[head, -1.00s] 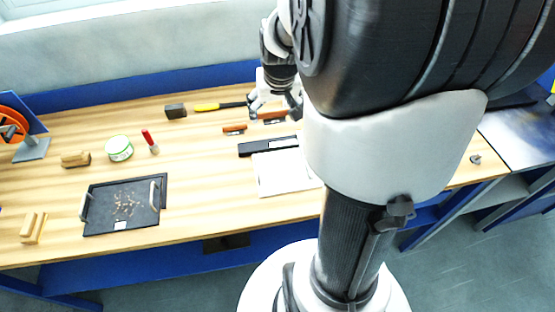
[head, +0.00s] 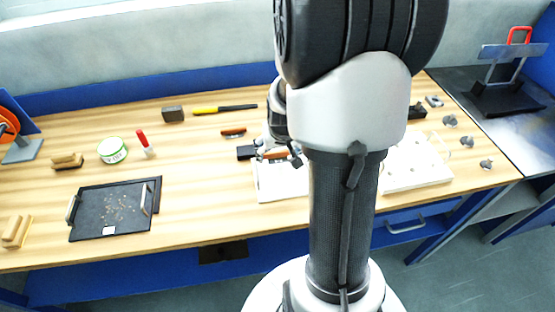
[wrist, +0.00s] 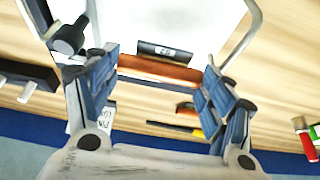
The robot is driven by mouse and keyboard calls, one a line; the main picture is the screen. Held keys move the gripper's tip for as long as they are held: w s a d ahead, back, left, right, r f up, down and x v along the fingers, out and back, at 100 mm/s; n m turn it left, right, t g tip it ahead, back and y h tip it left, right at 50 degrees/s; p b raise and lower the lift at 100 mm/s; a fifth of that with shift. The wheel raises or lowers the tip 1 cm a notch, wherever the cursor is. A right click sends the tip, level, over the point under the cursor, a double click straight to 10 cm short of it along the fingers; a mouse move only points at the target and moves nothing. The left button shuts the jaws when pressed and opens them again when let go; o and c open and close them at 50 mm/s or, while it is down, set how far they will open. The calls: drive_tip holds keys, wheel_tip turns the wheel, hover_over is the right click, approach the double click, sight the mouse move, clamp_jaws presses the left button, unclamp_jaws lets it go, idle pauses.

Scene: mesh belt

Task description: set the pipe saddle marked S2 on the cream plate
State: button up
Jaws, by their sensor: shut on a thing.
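My gripper (head: 280,150) is shut on a red-brown pipe saddle (wrist: 160,72), which lies crosswise between the blue-grey fingers in the wrist view. A dark tag with pale writing (wrist: 165,52) shows along its side; the writing looks like S2 but is small. In the head view the held saddle (head: 276,154) is at the far edge of a pale, cream-white plate (head: 283,190). That plate (wrist: 165,18) also shows in the wrist view, with metal handles at its sides. I cannot tell whether the saddle touches it. My arm hides part of the plate in the head view.
Another red-brown saddle (head: 233,132) lies at the back, near a yellow-handled tool (head: 207,110). A black bar (head: 246,153) lies beside my gripper. A second pale plate (head: 405,180) stands right of my arm. A black tray (head: 88,230) is at left. Bare wood (head: 205,180) lies between.

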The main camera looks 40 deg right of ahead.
sight(278, 159)
drive_tip(key=shift+f+b, duration=0.6)
drive_tip(key=shift+f, duration=1)
drive_tip(key=shift+f, duration=0.1)
drive_tip(key=shift+f, duration=0.15)
drive_tip(key=o, duration=0.9)
drive_tip(key=shift+r, duration=0.2)
drive_tip(key=p+v, duration=0.4)
drive_tip(key=v, duration=0.8)
drive_tip(key=shift+r, duration=0.1)
drive_tip(key=shift+w, duration=0.1)
